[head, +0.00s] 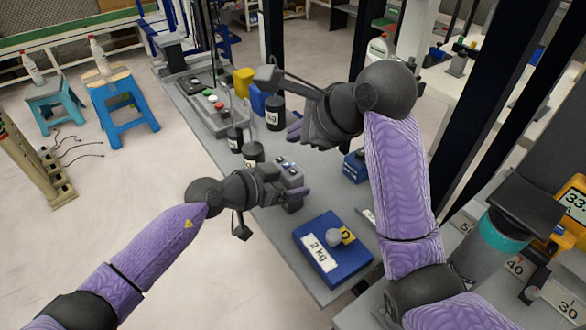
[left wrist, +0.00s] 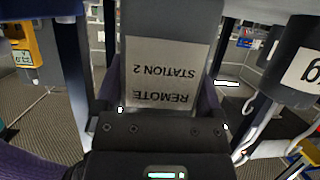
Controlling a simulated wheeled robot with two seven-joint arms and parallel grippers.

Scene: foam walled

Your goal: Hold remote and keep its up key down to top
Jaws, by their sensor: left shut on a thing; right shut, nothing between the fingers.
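The remote (head: 290,172) is a dark grey box with small keys on its upper face. It is raised over the grey table's near side. My left gripper (head: 284,190) is shut on it. The left wrist view shows the remote's flat side (left wrist: 170,25) with a white label reading "REMOTE STATION 2", upside down, between purple fingers. Which key is the up key is too small to tell. My right gripper (head: 295,132) is shut and empty, above and a little beyond the remote, apart from it.
A blue block (head: 312,277) marked 2 KG lies on the grey table (head: 225,148). Black hooked weights (head: 274,118) stand beyond the remote. A button panel (head: 205,108), a yellow box (head: 243,82) and a blue box (head: 354,167) are also there. Dark posts rise behind my right arm.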

